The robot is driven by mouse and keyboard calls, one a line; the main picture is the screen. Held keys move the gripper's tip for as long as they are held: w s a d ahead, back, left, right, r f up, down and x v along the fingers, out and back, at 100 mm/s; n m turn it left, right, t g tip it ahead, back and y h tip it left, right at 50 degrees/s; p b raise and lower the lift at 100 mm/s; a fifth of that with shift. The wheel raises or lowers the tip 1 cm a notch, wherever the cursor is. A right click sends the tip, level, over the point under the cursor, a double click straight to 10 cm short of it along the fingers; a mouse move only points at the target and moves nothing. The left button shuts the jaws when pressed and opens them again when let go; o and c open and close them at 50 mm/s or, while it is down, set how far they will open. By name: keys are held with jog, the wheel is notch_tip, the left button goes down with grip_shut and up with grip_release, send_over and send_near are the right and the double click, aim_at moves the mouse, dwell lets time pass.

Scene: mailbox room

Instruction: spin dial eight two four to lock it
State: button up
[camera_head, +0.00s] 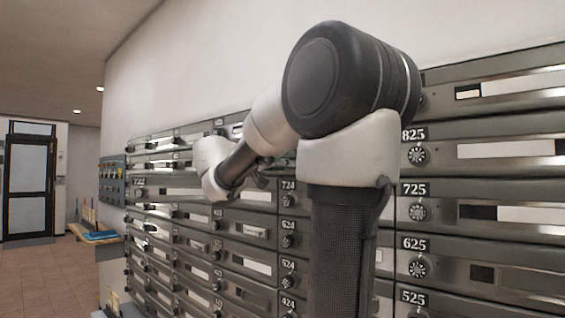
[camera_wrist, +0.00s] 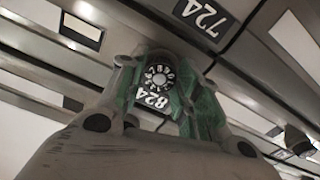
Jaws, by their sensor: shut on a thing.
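The 824 dial (camera_wrist: 158,75), a small round black knob with white marks, sits between the green-padded fingers of my gripper (camera_wrist: 161,84) in the wrist view. The fingers are shut on the dial. Its number plate, 824 (camera_wrist: 152,97), appears upside down and tilted there, close beside the dial. In the head view my arm covers the 824 dial, and my gripper (camera_head: 263,180) shows only partly, against the mailbox wall above the 724 plate (camera_head: 288,185).
The grey mailbox wall has rows of similar dials, such as the 825 dial (camera_head: 419,155) and the 725 dial (camera_head: 418,211). The 724 plate (camera_wrist: 205,17) also shows in the wrist view. A bench (camera_head: 95,233) stands at the left; the tiled floor (camera_head: 40,272) is clear.

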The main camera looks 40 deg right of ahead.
jog(key=shift+f+m, duration=0.15)
jog(key=shift+m, duration=2.15)
jog(key=o, duration=1)
jog(key=shift+o, duration=0.2)
jog(key=a, duration=1.2)
jog(key=shift+s, duration=0.45)
